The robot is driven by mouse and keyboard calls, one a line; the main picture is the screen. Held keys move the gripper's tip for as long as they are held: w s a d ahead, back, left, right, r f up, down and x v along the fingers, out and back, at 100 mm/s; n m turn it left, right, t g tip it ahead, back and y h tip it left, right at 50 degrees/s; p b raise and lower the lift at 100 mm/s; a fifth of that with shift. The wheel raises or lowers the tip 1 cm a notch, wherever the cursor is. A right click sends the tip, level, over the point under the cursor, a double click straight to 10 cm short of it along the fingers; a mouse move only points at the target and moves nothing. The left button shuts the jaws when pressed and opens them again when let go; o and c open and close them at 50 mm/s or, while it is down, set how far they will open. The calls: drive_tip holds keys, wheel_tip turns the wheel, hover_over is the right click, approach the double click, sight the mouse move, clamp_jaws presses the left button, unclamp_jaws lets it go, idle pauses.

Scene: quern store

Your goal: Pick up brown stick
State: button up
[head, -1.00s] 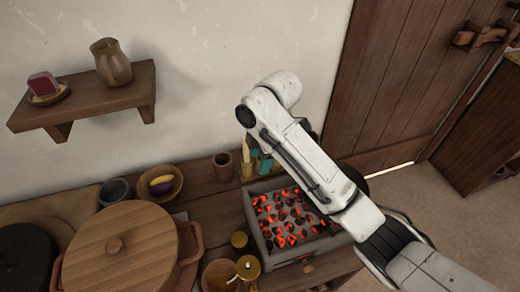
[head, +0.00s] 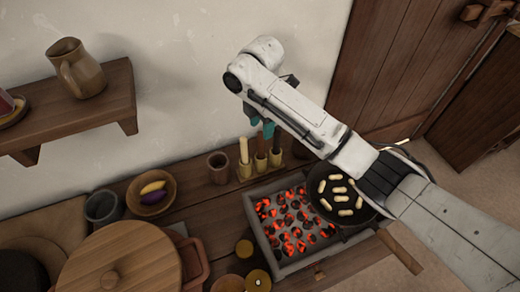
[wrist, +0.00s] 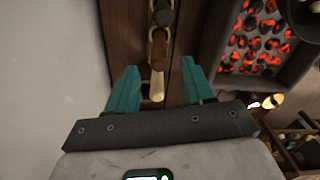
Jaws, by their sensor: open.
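A wooden holder (head: 246,176) at the back of the counter holds upright sticks in a row. A pale tan stick (head: 244,150) is at the left, a brown stick (head: 261,142) in the middle and a darker one (head: 277,140) at the right. My gripper (head: 257,120), with teal fingers, is open and empty above the row, pointing down. In the wrist view the pale stick (wrist: 157,85) shows between my open fingers, with the others farther up the picture. I cannot tell whether either finger touches a stick.
A brazier of glowing coals (head: 256,232) stands right of the holder, with a black pan (head: 325,206) holding several pale pieces. A wooden cup (head: 218,167) stands left of the holder. The plaster wall (head: 190,80) is close behind.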

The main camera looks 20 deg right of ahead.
sight(261, 133)
drive_tip(key=shift+f, duration=3.3)
drive_tip(key=shift+a, duration=0.1)
drive_tip(key=shift+c, duration=0.4)
clamp_jaws()
